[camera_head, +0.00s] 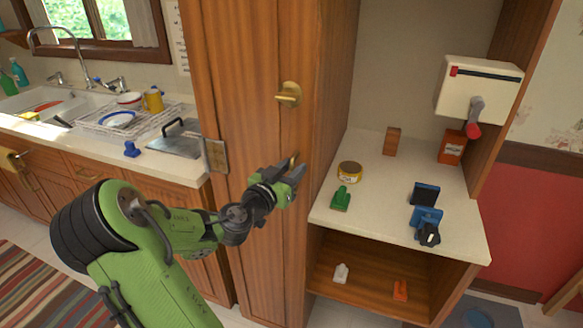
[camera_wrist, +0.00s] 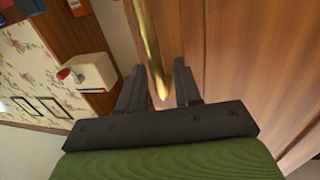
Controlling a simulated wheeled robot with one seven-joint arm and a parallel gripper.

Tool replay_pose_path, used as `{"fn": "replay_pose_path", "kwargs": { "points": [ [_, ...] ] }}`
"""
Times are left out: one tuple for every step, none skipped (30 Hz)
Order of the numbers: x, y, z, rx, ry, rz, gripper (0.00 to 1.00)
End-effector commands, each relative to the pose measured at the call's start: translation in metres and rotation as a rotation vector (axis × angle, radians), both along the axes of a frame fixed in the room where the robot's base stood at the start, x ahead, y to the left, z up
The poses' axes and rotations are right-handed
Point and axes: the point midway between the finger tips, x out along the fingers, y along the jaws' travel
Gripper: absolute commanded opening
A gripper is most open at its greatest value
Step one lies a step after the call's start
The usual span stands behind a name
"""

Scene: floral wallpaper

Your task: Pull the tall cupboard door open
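The tall cupboard door (camera_head: 240,60) is brown wood and looks shut. A brass knob (camera_head: 289,94) sits on its upper right side. Below it a brass handle (camera_head: 294,160) shows just above my gripper (camera_head: 290,180), which is close to the door's right edge. In the wrist view the long brass handle (camera_wrist: 149,45) runs down with its lower end between the two dark fingers of my gripper (camera_wrist: 160,88). The fingers stand apart, with narrow gaps beside the handle. The door's wood (camera_wrist: 250,60) fills the right of that view.
Right of the cupboard, an open shelf (camera_head: 375,215) holds a tin (camera_head: 349,171), a green item (camera_head: 341,198) and blue items (camera_head: 425,222). A white box with a crank (camera_head: 480,85) hangs above. A sink counter (camera_head: 60,135) stands left.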

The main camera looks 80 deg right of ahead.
Motion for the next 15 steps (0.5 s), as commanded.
{"fn": "replay_pose_path", "kwargs": {
  "points": [
    [-0.0009,-0.0016,0.0000,0.000,0.001,-0.001,0.33],
    [-0.0008,-0.0020,-0.0002,0.000,0.001,0.000,0.33],
    [-0.0007,-0.0021,-0.0003,0.001,0.002,0.000,0.33],
    [-0.0006,-0.0020,-0.0004,0.001,0.002,0.000,0.33],
    [-0.0004,-0.0018,-0.0004,0.002,0.002,0.000,0.33],
    [-0.0004,-0.0018,-0.0004,0.001,0.001,0.000,0.33],
    [-0.0004,-0.0018,-0.0004,0.001,0.001,0.000,0.33],
    [-0.0004,-0.0018,-0.0004,0.001,0.001,0.000,0.30],
    [-0.0005,-0.0016,-0.0004,0.001,0.001,0.000,0.24],
    [-0.0004,-0.0017,-0.0004,0.001,0.001,0.000,0.20],
    [-0.0004,-0.0016,-0.0004,0.001,0.001,0.000,0.15],
    [-0.0004,-0.0016,-0.0003,0.001,0.001,0.000,0.09],
    [-0.0004,-0.0016,-0.0003,0.001,0.001,0.000,0.04],
    [-0.0004,-0.0016,-0.0003,0.001,0.001,0.000,0.00],
    [-0.0003,-0.0015,-0.0003,0.001,0.001,0.000,0.00]
  ]
}}
